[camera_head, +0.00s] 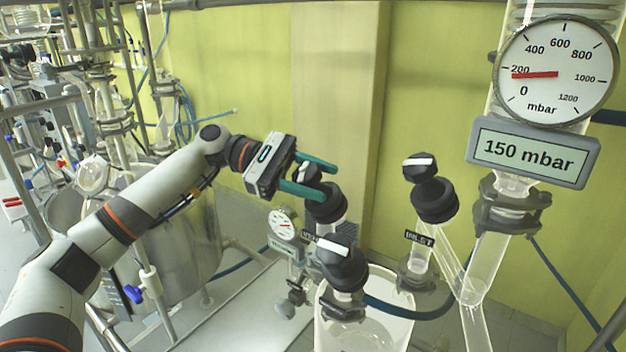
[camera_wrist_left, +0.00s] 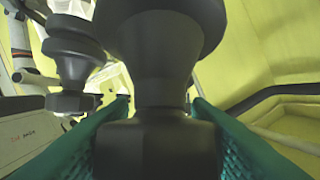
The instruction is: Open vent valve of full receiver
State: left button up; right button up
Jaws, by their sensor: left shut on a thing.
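My left gripper (camera_head: 325,182) comes in from the left, its teal fingers shut around the handle of a black valve (camera_head: 326,205). The handle fills the space between both fingers in the left wrist view (camera_wrist_left: 158,150). A label beside this valve is mostly hidden by the front black valve (camera_head: 342,268), so I cannot read it. Another black valve (camera_head: 435,200) stands to the right with a white bar on its handle, above a label reading INLET (camera_head: 419,238). A clear glass vessel (camera_head: 390,328) is below; its fill is unclear. My right gripper is not in view.
A large round gauge (camera_head: 557,90) with a display reading 150 mbar (camera_head: 528,153) hangs at upper right. A smaller gauge (camera_head: 283,224) sits below my left gripper. Glass tubes and clamps crowd the right. Metal racks and a steel vessel (camera_head: 180,245) stand at left.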

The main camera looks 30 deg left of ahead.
pick_arm(q)
jog(key=n+t, duration=0.5)
jog(key=shift+w+f+n, duration=0.15)
jog(key=shift+n, duration=0.15)
jog(key=n+t+y, duration=0.1)
jog(key=n+t, duration=0.1)
jog(key=n+t+y, duration=0.2)
jog(key=n+t, duration=0.1)
jog(key=shift+w+a, duration=0.1)
jog(key=shift+w, duration=0.05)
jog(key=shift+n+t, duration=0.4)
jog(key=shift+n, duration=0.1)
jog(key=o, duration=1)
jog(key=shift+w, duration=0.15)
jog(key=shift+a, duration=0.1)
